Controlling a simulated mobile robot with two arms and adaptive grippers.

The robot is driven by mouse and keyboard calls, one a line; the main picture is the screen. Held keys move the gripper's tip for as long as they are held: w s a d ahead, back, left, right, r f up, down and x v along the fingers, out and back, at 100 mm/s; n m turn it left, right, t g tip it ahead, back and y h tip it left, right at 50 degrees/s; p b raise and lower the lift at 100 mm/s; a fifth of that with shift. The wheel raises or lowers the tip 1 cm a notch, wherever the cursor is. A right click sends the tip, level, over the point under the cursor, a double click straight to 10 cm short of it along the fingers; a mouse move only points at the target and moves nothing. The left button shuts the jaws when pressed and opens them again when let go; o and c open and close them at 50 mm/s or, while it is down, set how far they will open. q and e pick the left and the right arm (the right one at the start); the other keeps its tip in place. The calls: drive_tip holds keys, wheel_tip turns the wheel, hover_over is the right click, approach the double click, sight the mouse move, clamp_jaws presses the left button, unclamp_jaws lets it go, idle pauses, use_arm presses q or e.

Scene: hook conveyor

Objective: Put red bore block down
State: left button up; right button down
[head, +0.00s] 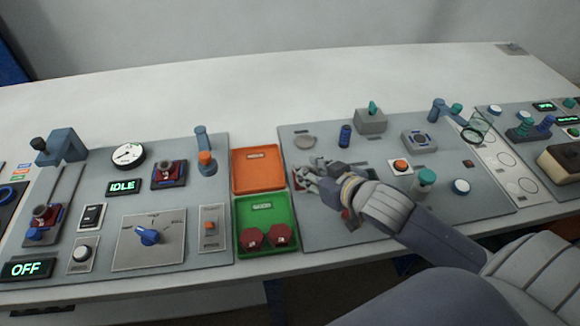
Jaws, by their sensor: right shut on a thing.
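My right gripper (314,180) reaches in from the lower right over the left part of the middle grey panel. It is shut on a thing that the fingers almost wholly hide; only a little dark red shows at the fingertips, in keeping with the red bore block. I cannot tell whether the block touches the panel. The orange tray (236,187) is empty, just left of the gripper. The green tray (240,212) in front of it holds two dark red hexagonal pieces (252,239). My left gripper is not in view.
On the left panel stand a red block in a fixture (170,174), a dial gauge (128,155) and a blue knob (149,236). A blue cylinder (345,136), a grey box with a teal lever (370,122) and an orange button (401,166) are near my right arm. The white table behind is clear.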

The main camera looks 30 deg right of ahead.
drive_tip(key=shift+s+d+r, duration=0.15)
drive_tip(key=shift+s+d, duration=0.55)
drive_tip(key=shift+s, duration=0.1)
